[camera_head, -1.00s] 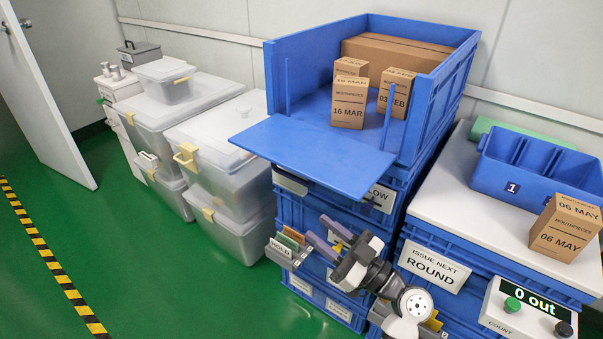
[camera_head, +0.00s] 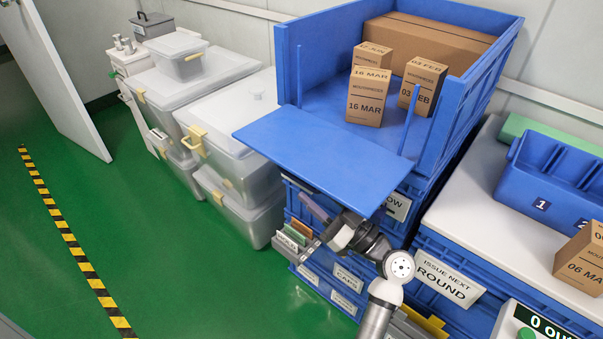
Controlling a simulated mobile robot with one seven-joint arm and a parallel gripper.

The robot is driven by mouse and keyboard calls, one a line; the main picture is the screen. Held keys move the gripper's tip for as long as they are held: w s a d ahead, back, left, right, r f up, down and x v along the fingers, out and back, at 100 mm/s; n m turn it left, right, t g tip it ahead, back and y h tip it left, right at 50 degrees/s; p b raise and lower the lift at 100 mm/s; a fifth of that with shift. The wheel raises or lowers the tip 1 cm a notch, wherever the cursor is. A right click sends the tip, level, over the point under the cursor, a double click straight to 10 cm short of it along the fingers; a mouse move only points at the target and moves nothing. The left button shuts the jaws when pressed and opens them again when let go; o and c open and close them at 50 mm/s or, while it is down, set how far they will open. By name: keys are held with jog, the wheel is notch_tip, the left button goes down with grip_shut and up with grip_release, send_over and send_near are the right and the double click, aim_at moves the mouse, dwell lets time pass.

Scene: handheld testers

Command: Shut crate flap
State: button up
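The crate flap (camera_head: 305,150) is a flat blue panel on the front of the open-fronted blue crate (camera_head: 458,120). It is down and sticks out about level with the crate's floor. My gripper (camera_head: 318,200) is just below the flap's front edge, with its fingers pointing up and left. One purple-grey finger shows. The other seems hidden under the flap, and the fingers look spread and empty. I cannot tell whether the gripper touches the flap. Small cartons (camera_head: 368,97) and a long brown box (camera_head: 428,40) stand inside the crate, behind the flap.
Clear lidded bins (camera_head: 235,130) stand left of the crate. A white worktop (camera_head: 480,215) with a blue divided bin (camera_head: 548,180) and a carton (camera_head: 582,262) is at the right. A small holder of cards (camera_head: 295,238) is beside my gripper. Green floor is free at left.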

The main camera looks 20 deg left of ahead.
aim_at(308, 187)
jog(key=shift+p+x, duration=0.55)
jog(key=shift+x, duration=1.7)
grip_shut()
